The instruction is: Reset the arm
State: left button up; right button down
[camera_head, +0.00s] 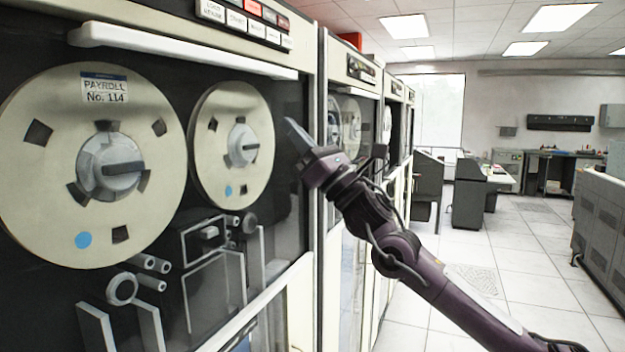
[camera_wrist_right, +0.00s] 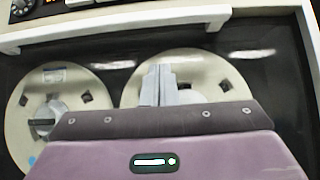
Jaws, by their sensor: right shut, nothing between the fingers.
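My right arm reaches in from the lower right in the head view. Its gripper (camera_head: 296,136) points left at the tape drive, just right of the smaller reel (camera_head: 222,165). In the right wrist view the gripper (camera_wrist_right: 158,84) has its fingers together, with nothing between them, in front of the right reel (camera_wrist_right: 215,75). Whether the fingers touch the drive cannot be told. The larger reel (camera_head: 130,125), labelled "PAYROLL No. 114", is on the left. My left gripper is not in view.
A white horizontal bar (camera_head: 180,48) runs above the reels. More tape cabinets (camera_head: 350,115) stand in a row behind. Desks (camera_head: 470,190) and a grey cabinet (camera_head: 600,220) are farther right. The tiled floor (camera_head: 520,250) between them is open.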

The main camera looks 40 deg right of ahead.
jog(key=b+v, duration=0.4)
jog(key=v, duration=0.1)
jog(key=shift+f, duration=0.15)
